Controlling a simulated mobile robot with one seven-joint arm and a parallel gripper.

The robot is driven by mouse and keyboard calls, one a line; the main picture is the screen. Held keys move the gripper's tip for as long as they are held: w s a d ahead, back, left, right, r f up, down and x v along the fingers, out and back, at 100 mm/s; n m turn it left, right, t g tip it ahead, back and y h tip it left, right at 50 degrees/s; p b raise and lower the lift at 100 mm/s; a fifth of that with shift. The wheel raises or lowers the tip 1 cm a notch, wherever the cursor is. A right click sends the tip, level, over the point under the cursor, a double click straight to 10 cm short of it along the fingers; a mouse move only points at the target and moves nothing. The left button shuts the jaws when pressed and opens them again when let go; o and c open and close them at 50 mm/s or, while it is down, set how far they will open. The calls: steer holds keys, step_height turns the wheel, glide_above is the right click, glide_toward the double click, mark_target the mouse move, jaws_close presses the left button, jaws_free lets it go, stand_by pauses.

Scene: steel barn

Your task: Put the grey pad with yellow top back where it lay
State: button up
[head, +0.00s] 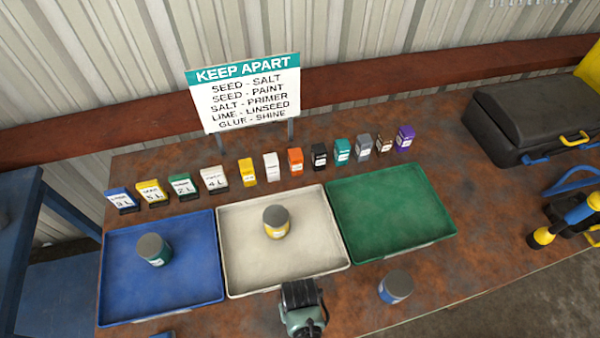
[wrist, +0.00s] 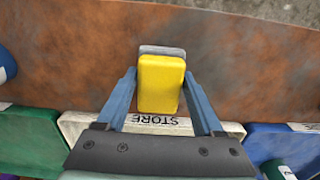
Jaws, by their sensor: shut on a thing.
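The grey pad with yellow top (wrist: 161,84) is between the two blue fingers of my gripper (wrist: 159,76) in the wrist view. My gripper is shut on it. The yellow side faces the wrist camera and a grey edge shows behind it. In the head view my gripper (head: 301,293) is at the front edge of the cream tray (head: 237,283), and the pad is hidden. Behind the pad in the wrist view is bare rusty bench. I cannot tell how high the pad is above it.
The green tray (head: 390,210) is empty. A blue-labelled tin (head: 396,287) stands on the bench front right. Several small boxes line the back.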

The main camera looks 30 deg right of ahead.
steer(key=shift+f, duration=0.2)
steer(key=o, duration=1.5)
steer(key=shift+c, duration=0.2)
steer(key=shift+r, duration=0.1)
step_height(320, 180, up, 12)
steer(key=shift+r, duration=0.1)
